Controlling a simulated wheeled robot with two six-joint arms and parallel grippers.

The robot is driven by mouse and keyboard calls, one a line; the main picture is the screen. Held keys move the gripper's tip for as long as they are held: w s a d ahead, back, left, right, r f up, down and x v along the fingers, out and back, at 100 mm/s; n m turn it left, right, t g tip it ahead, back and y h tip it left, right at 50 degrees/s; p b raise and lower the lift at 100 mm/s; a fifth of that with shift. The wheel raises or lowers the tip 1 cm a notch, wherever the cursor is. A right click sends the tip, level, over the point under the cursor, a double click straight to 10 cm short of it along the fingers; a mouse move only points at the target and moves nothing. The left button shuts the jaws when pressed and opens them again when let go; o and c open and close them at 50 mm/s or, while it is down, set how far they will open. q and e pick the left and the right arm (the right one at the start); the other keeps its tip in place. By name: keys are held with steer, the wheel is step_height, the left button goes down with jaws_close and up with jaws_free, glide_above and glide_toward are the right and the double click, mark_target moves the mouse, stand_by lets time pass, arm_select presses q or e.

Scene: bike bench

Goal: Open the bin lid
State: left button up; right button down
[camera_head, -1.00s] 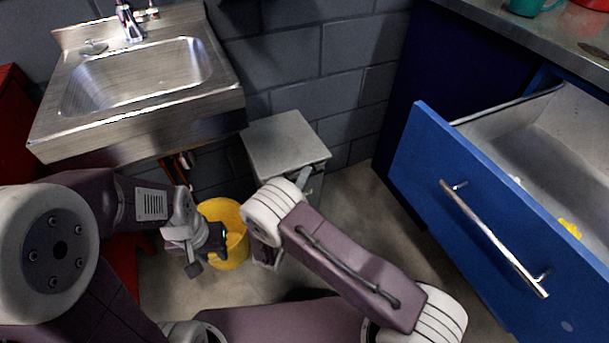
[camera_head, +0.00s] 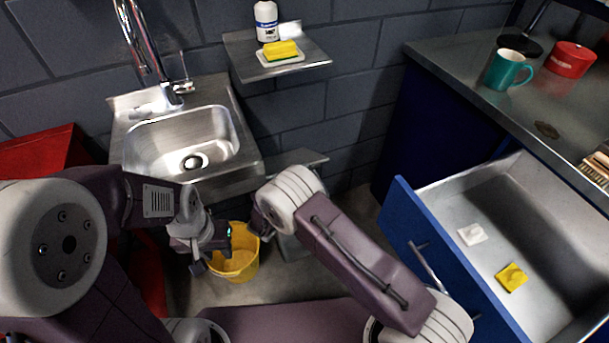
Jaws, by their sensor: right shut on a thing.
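The grey bin stands below and right of the sink, against the back wall. Its flat lid (camera_head: 300,158) shows above my right arm, and a strip of its body (camera_head: 292,246) shows below. The lid looks roughly level, but its front edge is largely covered. My right arm reaches across to the bin, and its gripper is mostly hidden behind its own links, shut at the lid's front. My left gripper (camera_head: 214,252) hangs over the left part of the yellow bucket (camera_head: 243,262), fingers apart and empty.
The metal sink (camera_head: 150,125) is at the upper left, with a wall shelf (camera_head: 310,70) holding a bottle and yellow sponge right of it. A blue drawer (camera_head: 400,215) stands open at right, holding a white and a yellow item. A counter (camera_head: 450,62) is above it.

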steer(key=shift+w+r, duration=0.15)
steer(key=shift+r, duration=0.05)
steer(key=c, duration=1.5)
jaws_free()
